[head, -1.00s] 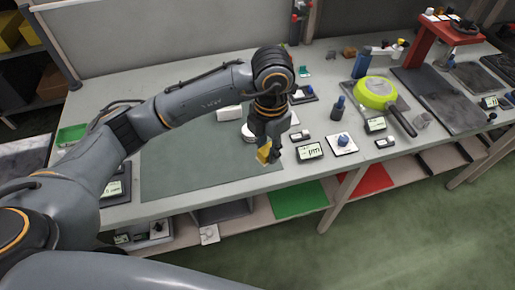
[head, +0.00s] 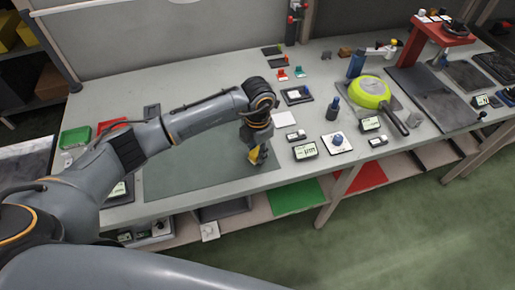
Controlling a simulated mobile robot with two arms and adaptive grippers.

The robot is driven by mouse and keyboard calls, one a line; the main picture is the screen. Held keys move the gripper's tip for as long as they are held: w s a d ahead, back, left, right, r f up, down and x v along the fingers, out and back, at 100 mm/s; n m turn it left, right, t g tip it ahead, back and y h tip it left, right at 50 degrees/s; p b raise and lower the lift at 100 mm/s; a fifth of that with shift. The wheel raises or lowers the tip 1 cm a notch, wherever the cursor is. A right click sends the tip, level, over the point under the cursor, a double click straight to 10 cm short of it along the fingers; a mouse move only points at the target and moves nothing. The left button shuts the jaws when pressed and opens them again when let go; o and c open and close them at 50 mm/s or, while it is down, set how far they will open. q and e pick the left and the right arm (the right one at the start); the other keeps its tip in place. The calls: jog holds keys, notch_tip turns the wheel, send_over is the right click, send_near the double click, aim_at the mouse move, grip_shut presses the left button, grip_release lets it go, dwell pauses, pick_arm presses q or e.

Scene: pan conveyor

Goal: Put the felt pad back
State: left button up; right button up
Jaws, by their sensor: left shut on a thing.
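My left gripper (head: 258,160) points down over the right part of a flat grey-green mat (head: 185,180) on the bench. It is shut on a small yellow piece (head: 253,156), which shows at the fingertips. I cannot tell from this view whether the yellow piece is the felt pad, or whether it touches the mat. My left forearm hides part of the mat and the bench behind it. My right gripper is not in view.
A white square (head: 284,119) lies behind the gripper. Small display boxes (head: 305,151), a dark blue bottle (head: 333,108) and a green pan (head: 371,93) stand to the right. A green tray (head: 75,138) is at the far left. The mat's front is clear.

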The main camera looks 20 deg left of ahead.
aim_at(257, 151)
pick_arm(q)
jog(key=shift+f, duration=0.2)
jog(key=o, duration=1)
jog(key=shift+r, duration=0.1)
jog(key=shift+r, duration=0.6)
notch_tip(257, 151, up, 11)
jog(key=b, duration=0.3)
